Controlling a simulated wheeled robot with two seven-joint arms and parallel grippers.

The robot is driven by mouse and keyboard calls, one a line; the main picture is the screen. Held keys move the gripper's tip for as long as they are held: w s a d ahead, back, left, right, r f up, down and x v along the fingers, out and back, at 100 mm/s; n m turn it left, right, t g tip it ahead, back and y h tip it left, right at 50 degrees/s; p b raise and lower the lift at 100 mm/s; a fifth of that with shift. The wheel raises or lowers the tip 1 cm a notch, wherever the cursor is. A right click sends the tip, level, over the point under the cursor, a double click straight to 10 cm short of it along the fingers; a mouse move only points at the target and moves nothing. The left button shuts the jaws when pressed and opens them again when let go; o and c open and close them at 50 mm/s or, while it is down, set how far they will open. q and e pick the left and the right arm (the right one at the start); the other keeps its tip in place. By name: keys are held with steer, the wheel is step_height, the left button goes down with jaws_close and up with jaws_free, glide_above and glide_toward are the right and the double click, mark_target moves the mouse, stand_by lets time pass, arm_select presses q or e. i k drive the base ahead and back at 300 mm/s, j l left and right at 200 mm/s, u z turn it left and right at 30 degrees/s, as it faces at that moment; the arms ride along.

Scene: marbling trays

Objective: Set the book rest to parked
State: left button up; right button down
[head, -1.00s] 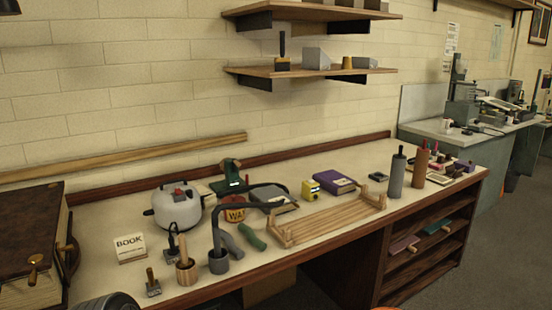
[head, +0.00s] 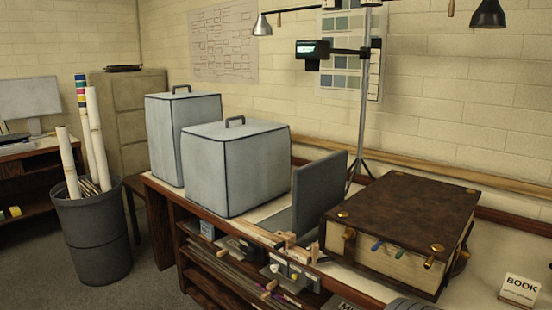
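A large brown leather-bound book (head: 415,215) with brass corner fittings and coloured tabs lies closed on the bench. A small white card reading BOOK (head: 520,290) stands to its right, at the picture's lower right. A grey upright panel (head: 322,192) stands left of the book, with small wooden parts at its front foot. I cannot tell which of these, if any, is the book rest, or what state it is in. Neither of my grippers shows in the head view.
Two grey covered boxes with handles, a tall one (head: 184,135) and a wider one (head: 237,168), fill the bench's left end. Shelves below the front edge hold tools. A bin with rolls (head: 92,240) stands on the floor at left.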

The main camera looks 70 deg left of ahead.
mark_target(319, 186)
steer(key=u, duration=1.95)
